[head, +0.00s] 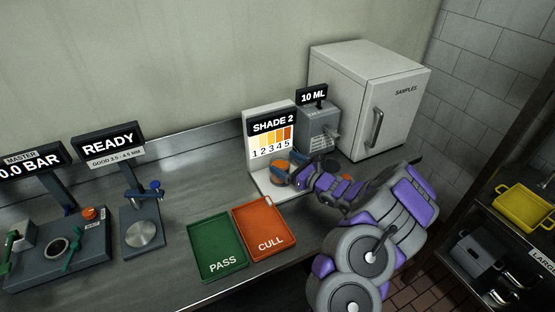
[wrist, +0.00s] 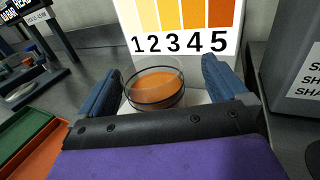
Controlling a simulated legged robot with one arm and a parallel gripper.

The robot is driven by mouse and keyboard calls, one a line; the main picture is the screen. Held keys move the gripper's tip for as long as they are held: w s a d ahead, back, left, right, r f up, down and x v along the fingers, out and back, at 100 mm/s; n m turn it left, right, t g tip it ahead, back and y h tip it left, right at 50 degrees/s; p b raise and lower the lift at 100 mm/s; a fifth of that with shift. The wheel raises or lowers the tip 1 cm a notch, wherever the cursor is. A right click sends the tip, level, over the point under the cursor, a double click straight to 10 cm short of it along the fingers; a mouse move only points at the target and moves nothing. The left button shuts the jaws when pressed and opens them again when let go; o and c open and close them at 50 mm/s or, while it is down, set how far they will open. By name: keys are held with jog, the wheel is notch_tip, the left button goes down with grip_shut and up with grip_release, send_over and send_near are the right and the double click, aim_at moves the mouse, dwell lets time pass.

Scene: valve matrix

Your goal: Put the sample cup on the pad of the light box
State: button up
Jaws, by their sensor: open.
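The sample cup, a clear round cup of orange liquid, shows in the wrist view (wrist: 155,88) and in the head view (head: 282,166). It appears to stand upright on the white pad (head: 262,184) of the light box (head: 256,119), in front of the colour scale numbered 1 to 5. The light box sign reads SHADE 2. My gripper (wrist: 160,67) is open, with one blue finger on each side of the cup. In the head view my gripper (head: 289,168) hides part of the cup and pad. The cup's underside is hidden.
A green PASS tray (head: 216,247) and an orange CULL tray (head: 259,229) lie left of my arm. A grey 10 ML device (head: 318,130) and a white SAMPLES cabinet (head: 370,95) stand behind on the right. The READY gauge stand (head: 141,228) is farther left.

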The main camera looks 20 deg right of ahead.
jog(key=v, duration=0.4)
jog(key=shift+d+r+p, duration=0.15)
jog(key=shift+d+p, duration=0.05)
jog(key=shift+p, duration=0.15)
jog(key=s, duration=0.4)
jog(key=shift+a+p, duration=0.15)
jog(key=shift+p, duration=0.2)
jog(key=s+a+r+n+g+y, duration=0.1)
jog(key=a+r+n+g+y, duration=0.6)
jog(key=a, duration=0.8)
jog(key=s+a+r+n+g, duration=0.4)
jog(key=s+a+r+n, duration=0.15)
jog(key=a, duration=0.25)
jog(key=s+a+r+n+g, duration=0.3)
jog(key=s+a+r+n, duration=0.15)
jog(key=a+n, duration=0.3)
jog(key=s+a+f+n+g+h, duration=0.2)
jog(key=s+n+g+h, duration=0.45)
jog(key=s, duration=1.35)
jog(key=s+d+n+t+h, duration=0.2)
jog(key=s+d+n+h, duration=0.2)
jog(key=s+d+h, duration=0.4)
jog(key=d, duration=0.2)
jog(key=shift+s+d+f+n, duration=0.2)
jog(key=shift+s+d+n, duration=0.1)
jog(key=shift+s+n, duration=0.1)
